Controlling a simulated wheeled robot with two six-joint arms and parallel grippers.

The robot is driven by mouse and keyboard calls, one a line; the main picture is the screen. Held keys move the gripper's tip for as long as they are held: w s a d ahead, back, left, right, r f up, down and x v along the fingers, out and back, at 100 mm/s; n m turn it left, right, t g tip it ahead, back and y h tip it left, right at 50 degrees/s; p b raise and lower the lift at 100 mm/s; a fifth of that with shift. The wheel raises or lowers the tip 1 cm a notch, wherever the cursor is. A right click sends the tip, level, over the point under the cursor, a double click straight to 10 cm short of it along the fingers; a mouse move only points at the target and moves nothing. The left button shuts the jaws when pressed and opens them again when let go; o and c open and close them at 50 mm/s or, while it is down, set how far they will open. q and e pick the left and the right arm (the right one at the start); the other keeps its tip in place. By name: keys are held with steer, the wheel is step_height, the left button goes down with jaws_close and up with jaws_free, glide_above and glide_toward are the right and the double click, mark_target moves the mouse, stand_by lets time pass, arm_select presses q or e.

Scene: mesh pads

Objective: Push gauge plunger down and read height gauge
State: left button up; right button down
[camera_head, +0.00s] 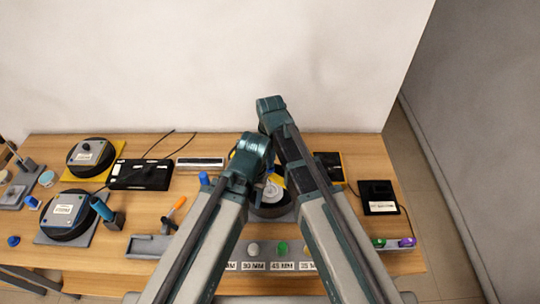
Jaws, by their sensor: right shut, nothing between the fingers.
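A round dark-based device with a pale dial-like top (267,198) sits on a grey pad at the middle of the table. It is partly covered by my arms, and I cannot tell whether it is the height gauge or make out a plunger or reading. My right arm rises from the bottom and bends near the back of the table; its gripper (273,179) is shut and empty, mostly hidden among the arm links, close above this device. I cannot tell whether it touches. My left arm bends just left of it, and its fingers do not show.
Height labels (282,266) with white and green knobs line the table front. Two round dark devices (66,216) (91,154) stand left near a black box (141,174) and an orange-handled tool (175,210). A black labelled box (379,197) stands right.

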step_height(320, 180, up, 9)
steer(key=p, duration=0.9)
steer(key=s+d+f+m+b, duration=0.1)
steer(key=s+d+f+b, duration=0.2)
steer(key=s+f+b, duration=0.4)
steer(key=s+d+f+m+h+b, duration=0.1)
steer(key=s+d+f+b, duration=0.2)
steer(key=s+f+b, duration=0.4)
step_height(320, 180, down, 2)
steer(key=shift+f+b, duration=0.15)
steer(key=shift+b, duration=1.1)
